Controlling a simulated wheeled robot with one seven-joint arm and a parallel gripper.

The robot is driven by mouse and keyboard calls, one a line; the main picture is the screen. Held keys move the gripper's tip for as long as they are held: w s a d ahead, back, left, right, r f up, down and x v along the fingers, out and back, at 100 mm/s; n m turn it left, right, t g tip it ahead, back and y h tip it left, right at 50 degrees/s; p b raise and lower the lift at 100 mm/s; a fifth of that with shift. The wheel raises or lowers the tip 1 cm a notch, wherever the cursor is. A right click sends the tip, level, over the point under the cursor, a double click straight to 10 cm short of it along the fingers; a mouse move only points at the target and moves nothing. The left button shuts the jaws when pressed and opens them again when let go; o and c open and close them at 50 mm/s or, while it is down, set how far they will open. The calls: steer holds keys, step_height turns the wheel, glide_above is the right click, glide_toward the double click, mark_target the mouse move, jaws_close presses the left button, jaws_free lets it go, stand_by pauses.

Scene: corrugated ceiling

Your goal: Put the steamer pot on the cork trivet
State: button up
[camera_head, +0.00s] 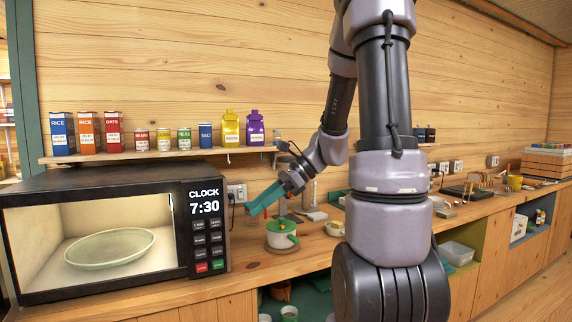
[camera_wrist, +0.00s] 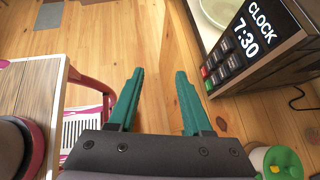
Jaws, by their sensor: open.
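The steamer pot (camera_head: 281,237), pale with a green lid and a small yellow top, stands upright on the wooden counter right of the microwave. Its green lid also shows at the lower right corner of the wrist view (camera_wrist: 281,163). My gripper (camera_head: 262,201) is above and slightly left of the pot, apart from it, with teal fingers pointing left toward the microwave. In the wrist view my gripper (camera_wrist: 160,73) is open and empty, with floor seen between its fingers.
The microwave (camera_head: 210,250) stands open-fronted at left with a plate (camera_head: 110,248) inside. A shelf above holds several boxes and cans. A small bowl (camera_head: 335,229) sits right of the pot. In the wrist view, a chair (camera_wrist: 92,85) and table (camera_wrist: 30,80) stand at left.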

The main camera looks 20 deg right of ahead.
steer(key=s+d+r+n+t+h, duration=0.2)
steer(key=s+r+n+t+h, duration=0.3)
steer(key=n, duration=1.1)
steer(key=s+r+h, duration=0.3)
steer(key=s+r, duration=0.3)
steer(key=shift+s+r, duration=0.3)
steer(key=shift+r, duration=0.1)
steer(key=shift+a, duration=0.1)
